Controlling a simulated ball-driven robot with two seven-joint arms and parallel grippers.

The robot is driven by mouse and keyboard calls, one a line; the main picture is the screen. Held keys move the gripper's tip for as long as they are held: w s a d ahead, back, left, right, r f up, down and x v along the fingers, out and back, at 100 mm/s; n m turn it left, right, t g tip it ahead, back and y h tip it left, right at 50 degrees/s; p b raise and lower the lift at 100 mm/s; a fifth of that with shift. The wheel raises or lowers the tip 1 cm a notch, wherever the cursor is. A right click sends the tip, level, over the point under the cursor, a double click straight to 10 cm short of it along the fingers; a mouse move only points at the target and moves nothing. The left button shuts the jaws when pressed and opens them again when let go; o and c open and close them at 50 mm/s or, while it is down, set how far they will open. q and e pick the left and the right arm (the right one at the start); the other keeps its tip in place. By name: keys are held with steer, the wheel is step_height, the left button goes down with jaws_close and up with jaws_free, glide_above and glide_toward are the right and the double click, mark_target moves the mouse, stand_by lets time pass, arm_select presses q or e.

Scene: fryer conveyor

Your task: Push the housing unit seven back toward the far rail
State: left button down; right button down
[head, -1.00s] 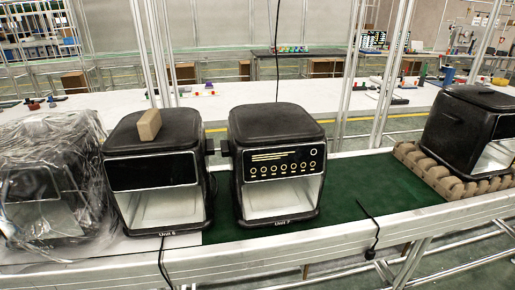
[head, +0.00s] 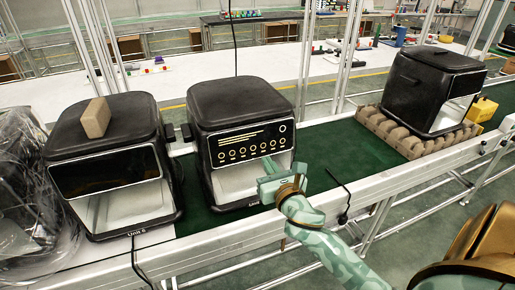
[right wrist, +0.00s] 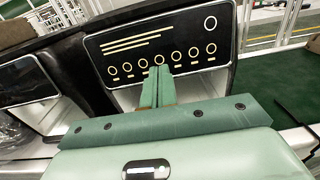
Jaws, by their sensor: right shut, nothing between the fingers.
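The housing unit seven (head: 238,142) is a black fryer housing with a panel of round dials and an open white cavity. It stands upright on the green conveyor belt in the head view, and its front panel (right wrist: 150,45) fills the upper part of the right wrist view. My right gripper (head: 268,172) is shut and empty, in front of the cavity opening at its lower right. In the right wrist view the closed fingers (right wrist: 157,85) point at the panel's lower edge; I cannot tell whether they touch. The left gripper is not in view.
Unit 6 (head: 108,165) stands close on the left with a tan block (head: 96,117) on top. A plastic-wrapped unit (head: 30,190) is farther left. Another housing (head: 430,92) sits on an egg-carton-like tray (head: 410,143) at right. A black cable (head: 340,185) hangs over the front rail.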

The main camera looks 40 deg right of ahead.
mark_target(255, 142)
steer(key=b+x, duration=0.1)
steer(key=x, duration=0.6)
steer(key=shift+w+d, duration=0.1)
steer(key=shift+w, duration=0.25)
steer(key=shift+x, duration=1.2)
steer(key=shift+w+d, duration=0.15)
steer(key=shift+w, duration=0.25)
steer(key=shift+s+f, duration=0.1)
